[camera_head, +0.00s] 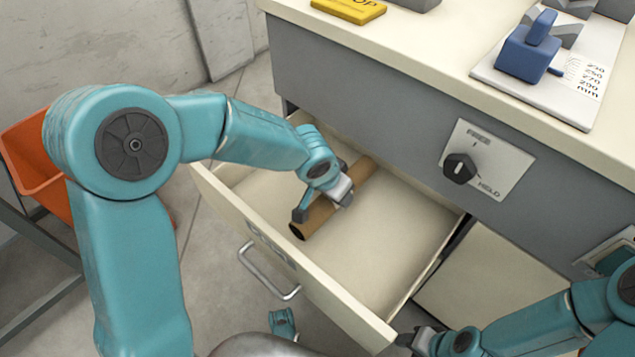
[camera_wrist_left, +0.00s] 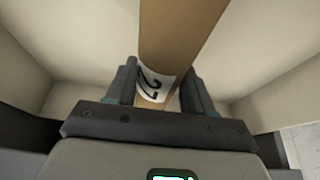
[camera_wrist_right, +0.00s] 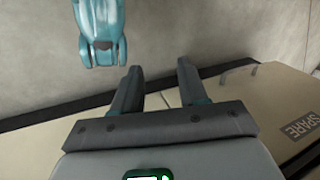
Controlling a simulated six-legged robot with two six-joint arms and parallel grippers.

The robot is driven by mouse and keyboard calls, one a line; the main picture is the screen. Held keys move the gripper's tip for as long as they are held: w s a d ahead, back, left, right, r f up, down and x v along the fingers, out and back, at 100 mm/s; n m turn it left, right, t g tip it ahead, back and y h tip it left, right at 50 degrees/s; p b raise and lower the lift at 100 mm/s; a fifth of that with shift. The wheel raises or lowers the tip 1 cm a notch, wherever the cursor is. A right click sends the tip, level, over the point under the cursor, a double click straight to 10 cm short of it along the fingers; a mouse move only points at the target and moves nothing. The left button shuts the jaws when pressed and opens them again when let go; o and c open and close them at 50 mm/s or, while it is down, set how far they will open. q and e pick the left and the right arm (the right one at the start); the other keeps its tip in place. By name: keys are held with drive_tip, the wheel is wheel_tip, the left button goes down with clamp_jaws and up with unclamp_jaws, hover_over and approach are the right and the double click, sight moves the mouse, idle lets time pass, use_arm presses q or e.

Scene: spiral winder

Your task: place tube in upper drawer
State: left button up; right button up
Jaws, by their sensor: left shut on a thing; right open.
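A brown cardboard tube (camera_head: 318,214) is inside the open upper drawer (camera_head: 385,230), in its left part, lying slantwise. My left gripper (camera_head: 322,206) is shut on the tube near its front end. In the left wrist view the tube (camera_wrist_left: 180,30) runs between the fingers (camera_wrist_left: 156,88), with a white label marked 2 on it. Whether the tube touches the drawer floor is hard to tell. My right gripper (camera_head: 425,340) is open and empty by the drawer's front right corner; its spread fingers (camera_wrist_right: 156,88) show in the right wrist view.
The drawer has a metal handle (camera_head: 268,275) on its front. Above it is the cabinet with a FREE/HOLD knob (camera_head: 460,168). A blue slider block (camera_head: 528,52) sits on the worktop scale. An orange bin (camera_head: 35,165) stands at the left. A SPARE-marked front (camera_wrist_right: 305,125) shows in the right wrist view.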

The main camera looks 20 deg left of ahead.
use_arm(q)
drive_tip(key=a, duration=0.1)
drive_tip(key=w+a, duration=0.1)
drive_tip(key=a, duration=0.1)
drive_tip(key=w+a, duration=0.1)
drive_tip(key=a, duration=0.1)
drive_tip(key=shift+a+f, duration=0.1)
drive_tip(key=shift+a, duration=0.05)
wheel_tip(320, 180, down, 4)
drive_tip(key=shift+r+b, duration=0.2)
drive_tip(key=shift+b, duration=0.9)
drive_tip(key=shift+r, duration=0.15)
drive_tip(key=o, duration=1)
drive_tip(key=shift+o, duration=0.2)
